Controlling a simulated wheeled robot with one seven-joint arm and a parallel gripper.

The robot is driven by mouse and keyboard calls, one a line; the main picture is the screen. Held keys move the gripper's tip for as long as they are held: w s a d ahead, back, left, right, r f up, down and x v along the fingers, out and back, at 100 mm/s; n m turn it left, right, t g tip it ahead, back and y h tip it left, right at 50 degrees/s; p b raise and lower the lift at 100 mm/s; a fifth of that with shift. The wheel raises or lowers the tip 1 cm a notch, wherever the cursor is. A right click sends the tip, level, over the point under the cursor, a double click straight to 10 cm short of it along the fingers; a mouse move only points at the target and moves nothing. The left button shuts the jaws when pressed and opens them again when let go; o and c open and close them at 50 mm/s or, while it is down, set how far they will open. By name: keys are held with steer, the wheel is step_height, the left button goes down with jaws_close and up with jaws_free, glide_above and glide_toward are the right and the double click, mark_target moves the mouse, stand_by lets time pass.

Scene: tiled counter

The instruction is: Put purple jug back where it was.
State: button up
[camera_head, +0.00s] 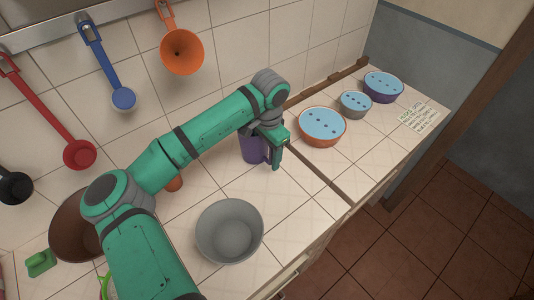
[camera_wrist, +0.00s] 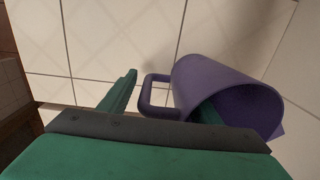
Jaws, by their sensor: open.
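The purple jug (camera_head: 251,150) is on the tiled counter, left of the wooden strip, partly hidden behind my gripper (camera_head: 273,152) in the head view. In the wrist view the jug (camera_wrist: 245,94) shows its open mouth, with its handle on the left. My gripper (camera_wrist: 165,95) is open around the handle side. One green finger is left of the handle, and the other appears to reach into the jug's mouth. I cannot tell whether either finger touches the jug.
A grey bowl (camera_head: 230,233) stands in front of the jug, and a brown bowl (camera_head: 70,228) is at left. Beyond the wooden strip (camera_head: 320,176) are three blue-topped bowls, the nearest orange (camera_head: 323,127), and a written card (camera_head: 416,117). Ladles and an orange funnel (camera_head: 182,52) hang on the wall.

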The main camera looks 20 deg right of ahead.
steer(key=r, duration=1.2)
steer(key=shift+s+d+r, duration=0.1)
steer(key=shift+s, duration=0.1)
